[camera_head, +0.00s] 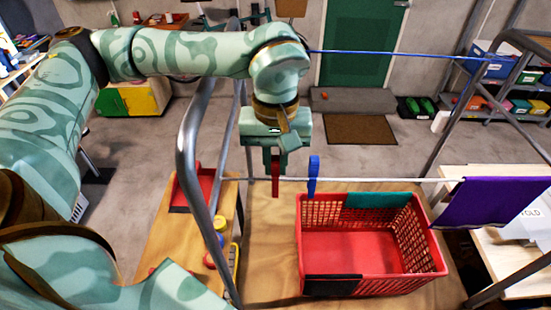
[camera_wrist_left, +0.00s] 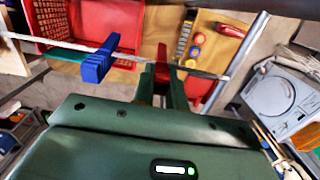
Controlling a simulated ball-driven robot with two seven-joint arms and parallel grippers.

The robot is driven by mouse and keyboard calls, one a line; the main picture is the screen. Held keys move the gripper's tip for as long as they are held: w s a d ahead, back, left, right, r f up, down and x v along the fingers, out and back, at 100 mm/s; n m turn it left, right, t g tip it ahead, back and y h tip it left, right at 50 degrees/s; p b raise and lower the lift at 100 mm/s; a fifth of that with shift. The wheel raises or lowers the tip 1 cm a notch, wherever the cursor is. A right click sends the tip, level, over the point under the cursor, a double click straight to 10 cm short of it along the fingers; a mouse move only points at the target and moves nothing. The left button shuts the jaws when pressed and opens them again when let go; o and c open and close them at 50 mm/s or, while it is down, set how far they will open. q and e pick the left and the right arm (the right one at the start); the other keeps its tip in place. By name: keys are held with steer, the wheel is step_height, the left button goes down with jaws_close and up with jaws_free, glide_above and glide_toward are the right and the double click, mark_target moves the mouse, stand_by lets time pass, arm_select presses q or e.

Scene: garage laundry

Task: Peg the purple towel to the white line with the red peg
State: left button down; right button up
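The purple towel (camera_head: 490,202) hangs over the white line (camera_head: 380,180) at the right of the head view. The red peg (camera_head: 275,178) is upright at the line, left of the blue peg, with its lower end reaching below the line. My left gripper (camera_head: 271,158) is above it, pointing down, its fingers closed around the peg's upper part. In the left wrist view the red peg (camera_wrist_left: 162,58) shows between the finger tips, with the white line (camera_wrist_left: 130,55) passing there. The exact contact is partly hidden. My right gripper is not in view.
A blue peg (camera_head: 313,176) sits on the white line just right of the red one. A red basket (camera_head: 365,245) stands below the line. A blue line (camera_head: 400,53) runs behind. Grey metal frame tubes (camera_head: 187,150) rise near my left arm.

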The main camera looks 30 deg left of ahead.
arm_select(q)
steer(key=shift+r, duration=0.1)
steer(key=shift+r+p, duration=1.5)
steer(key=shift+r, duration=0.2)
steer(key=shift+r+p, duration=0.8)
steer(key=shift+r, duration=0.2)
steer(key=shift+f, duration=0.1)
